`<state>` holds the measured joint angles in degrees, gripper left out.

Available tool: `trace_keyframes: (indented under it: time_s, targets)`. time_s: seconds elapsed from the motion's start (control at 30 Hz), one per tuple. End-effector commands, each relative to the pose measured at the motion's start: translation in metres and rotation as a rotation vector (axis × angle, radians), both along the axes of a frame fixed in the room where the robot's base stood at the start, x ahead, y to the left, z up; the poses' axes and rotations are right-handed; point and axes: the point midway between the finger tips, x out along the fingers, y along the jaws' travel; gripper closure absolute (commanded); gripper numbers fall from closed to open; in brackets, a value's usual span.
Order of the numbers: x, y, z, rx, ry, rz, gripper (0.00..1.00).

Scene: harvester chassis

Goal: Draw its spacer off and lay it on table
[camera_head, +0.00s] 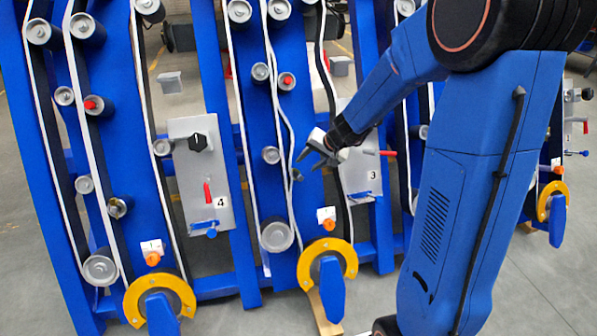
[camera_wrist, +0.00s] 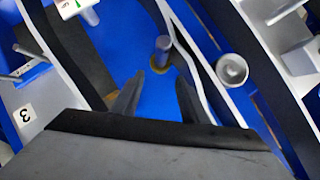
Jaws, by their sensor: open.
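My gripper (camera_head: 318,157) is open in front of the blue frame between panels 4 and 3. In the wrist view, its two dark fingers (camera_wrist: 158,98) are apart with nothing between them. A bare grey pin (camera_wrist: 162,48) stands from the blue plate just beyond the fingertips, roughly in line with the gap. A brownish ring (camera_wrist: 159,68) shows at the pin's base; I cannot tell if it is the spacer. The pin appears small and dark in the head view (camera_head: 296,174), below left of the gripper. I cannot make out a table for certain.
Pale belts and rollers (camera_head: 276,235) run along the blue frames. A grey roller (camera_wrist: 231,70) stands right of the pin. Panel 4 (camera_head: 201,175) and panel 3 (camera_head: 361,170) carry knobs and levers. Yellow guards (camera_head: 328,250) stand low in front.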

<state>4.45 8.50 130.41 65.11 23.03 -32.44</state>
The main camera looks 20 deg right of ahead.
Motion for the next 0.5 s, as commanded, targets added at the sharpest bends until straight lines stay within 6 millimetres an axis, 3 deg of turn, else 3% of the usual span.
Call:
trace_keyframes:
  time_s: [0.5]
  targets:
    - [0.036,0.023,-0.058,0.001,0.003,-0.001,0.60]
